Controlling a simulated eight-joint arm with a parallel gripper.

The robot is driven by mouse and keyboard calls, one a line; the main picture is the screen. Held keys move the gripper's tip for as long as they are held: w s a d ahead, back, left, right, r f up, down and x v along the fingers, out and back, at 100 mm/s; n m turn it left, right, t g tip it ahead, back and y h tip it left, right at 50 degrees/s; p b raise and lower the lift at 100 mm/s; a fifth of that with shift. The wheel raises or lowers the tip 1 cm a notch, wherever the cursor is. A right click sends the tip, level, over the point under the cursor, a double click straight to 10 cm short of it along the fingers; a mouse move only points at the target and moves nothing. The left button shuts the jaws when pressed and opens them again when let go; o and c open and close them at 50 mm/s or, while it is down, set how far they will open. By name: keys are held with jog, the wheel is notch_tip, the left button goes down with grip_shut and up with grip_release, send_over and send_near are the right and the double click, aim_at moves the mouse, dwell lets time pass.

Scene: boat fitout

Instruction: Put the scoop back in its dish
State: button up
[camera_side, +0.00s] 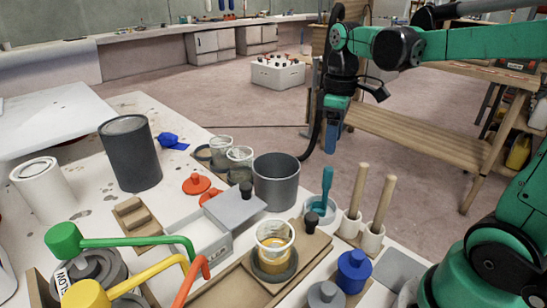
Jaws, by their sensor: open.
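A teal scoop (327,181) stands with its handle up in a shallow pale round dish (307,212), right of centre on the bench. Its lower end is partly hidden by the dish and a small dark-capped item, so I cannot tell how it rests.
Two wooden-handled tools (370,205) stand in white cups right of the dish. A grey pot (277,182) stands to its left. A cup of yellow liquid (273,250) and a blue-capped jar (353,270) stand in front.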

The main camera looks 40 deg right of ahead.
notch_tip(320, 180, up, 3)
jog(key=shift+f, duration=0.2)
jog(key=shift+a, duration=0.25)
jog(key=s+a+f+m+t, duration=0.2)
jog(key=a+f+m+t, duration=0.2)
jog(key=a+t, duration=0.3)
jog(key=shift+a+f, duration=0.55)
jog(key=shift+a, duration=0.2)
jog(key=shift+s, duration=0.1)
